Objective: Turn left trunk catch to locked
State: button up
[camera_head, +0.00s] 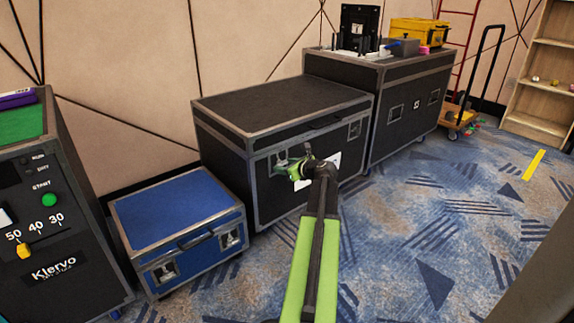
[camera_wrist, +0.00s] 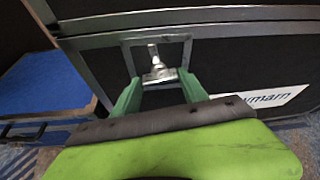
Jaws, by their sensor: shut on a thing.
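The black trunk (camera_head: 285,108) with grey metal edges stands against the wall, lid closed. In the head view, my gripper (camera_head: 291,167) is at the trunk's front left and hides most of this catch. Whether the catch is turned to locked is too small to tell.
The trunk's right catch (camera_head: 354,129) is clear of my arm. A blue case (camera_head: 175,205) stands left of the trunk, and a control cabinet (camera_head: 75,200) farther left. A taller black case (camera_head: 385,95) stands to the right. The carpet (camera_head: 410,240) in front is open.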

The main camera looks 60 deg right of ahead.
jog(key=shift+s+d+m+y, duration=0.1)
jog(key=shift+d+m+y, duration=0.15)
jog(key=shift+m, duration=0.35)
jog(key=shift+r, duration=0.1)
jog(key=o, duration=1.4)
jog(key=shift+a, duration=0.1)
jog(key=p+v, duration=0.6)
jog(key=v, duration=1.1)
jog(key=shift+s+p, duration=0.3)
jog(key=shift+p, duration=0.1)
